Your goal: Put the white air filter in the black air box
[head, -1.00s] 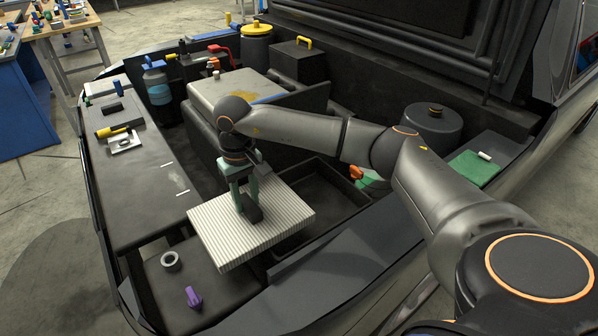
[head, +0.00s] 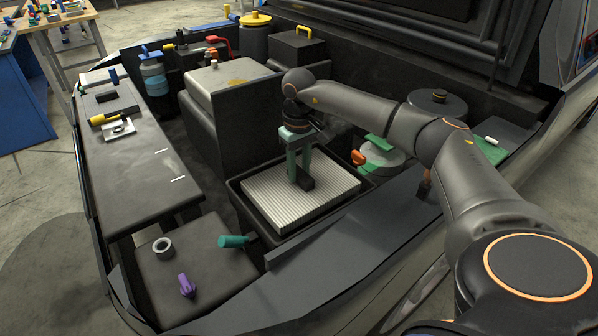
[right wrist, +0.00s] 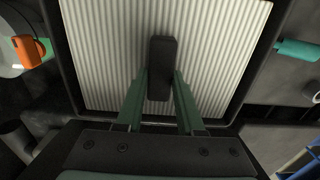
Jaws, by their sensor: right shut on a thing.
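The white pleated air filter (head: 265,203) lies within the walls of the black air box (head: 245,221) in the head view. It looks roughly level; whether it rests on the bottom cannot be told. In the right wrist view the filter (right wrist: 100,50) fills the middle, with the box rim (right wrist: 66,75) around it. My right gripper (head: 300,182) points down over the filter, shut on the dark block handle (right wrist: 162,55) on its top. The fingertips show on both sides of that handle in the right wrist view (right wrist: 160,82). My left gripper is out of view.
A teal-handled thing (head: 233,241), a grey ring (head: 162,247) and a purple knob (head: 186,285) lie left of the box. An orange-handled part (head: 358,158) stands just right of it. A large engine block (head: 240,115) rises behind.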

